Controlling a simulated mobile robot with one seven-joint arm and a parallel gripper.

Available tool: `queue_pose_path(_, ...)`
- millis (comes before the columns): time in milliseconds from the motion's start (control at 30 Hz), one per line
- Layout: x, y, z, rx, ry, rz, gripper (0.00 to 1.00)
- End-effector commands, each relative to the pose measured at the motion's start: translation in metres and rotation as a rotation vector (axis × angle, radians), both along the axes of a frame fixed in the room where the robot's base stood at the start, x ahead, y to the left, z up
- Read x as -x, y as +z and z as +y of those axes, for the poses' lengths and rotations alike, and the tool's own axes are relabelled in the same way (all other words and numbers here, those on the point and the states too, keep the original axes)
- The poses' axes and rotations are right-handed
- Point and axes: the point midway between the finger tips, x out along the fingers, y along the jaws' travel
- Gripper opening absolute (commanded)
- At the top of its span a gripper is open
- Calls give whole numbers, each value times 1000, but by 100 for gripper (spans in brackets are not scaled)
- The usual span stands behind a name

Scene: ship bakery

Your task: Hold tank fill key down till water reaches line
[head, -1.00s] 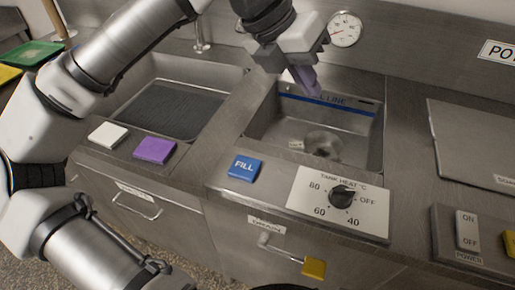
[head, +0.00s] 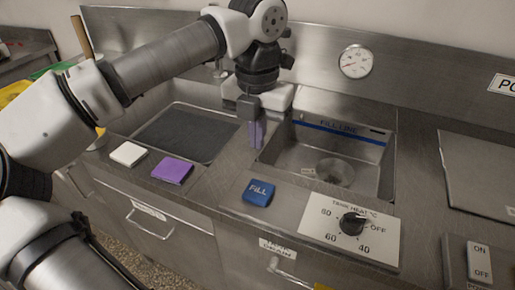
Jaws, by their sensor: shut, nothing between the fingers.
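The blue FILL key (head: 258,192) sits on the counter's front ledge, in front of the tank (head: 375,172). The tank is a steel basin with a blue fill line (head: 340,132) along its back wall. Its bottom and round drain show, and no clear water level can be made out. My gripper (head: 256,146) points down at the tank's left edge, behind and above the FILL key, apart from it. Its purple-tinted fingers are shut with nothing between them.
A white key (head: 128,154) and a purple key (head: 172,170) lie left of the FILL key. A heat knob (head: 352,223) is to its right, with an ON/OFF power switch (head: 480,262) farther right. A gauge (head: 356,61) is on the back wall. A dark-bottomed basin (head: 185,134) is at left.

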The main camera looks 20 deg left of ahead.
Motion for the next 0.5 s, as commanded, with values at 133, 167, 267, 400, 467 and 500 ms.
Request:
queue_pose_path(133, 1, -27, -1, 3, -3, 1, 0)
queue_pose_path(167, 1, -34, -1, 3, -3, 3, 0)
queue_pose_path(267, 1, -55, -1, 3, -2, 2, 0)
queue_pose_path(400, 1, -84, -1, 4, -3, 0, 0)
queue_pose_path(467, 0, -93, -1, 3, -2, 0, 0)
queue_pose_path(500, 0, -100, -1, 5, -2, 0, 0)
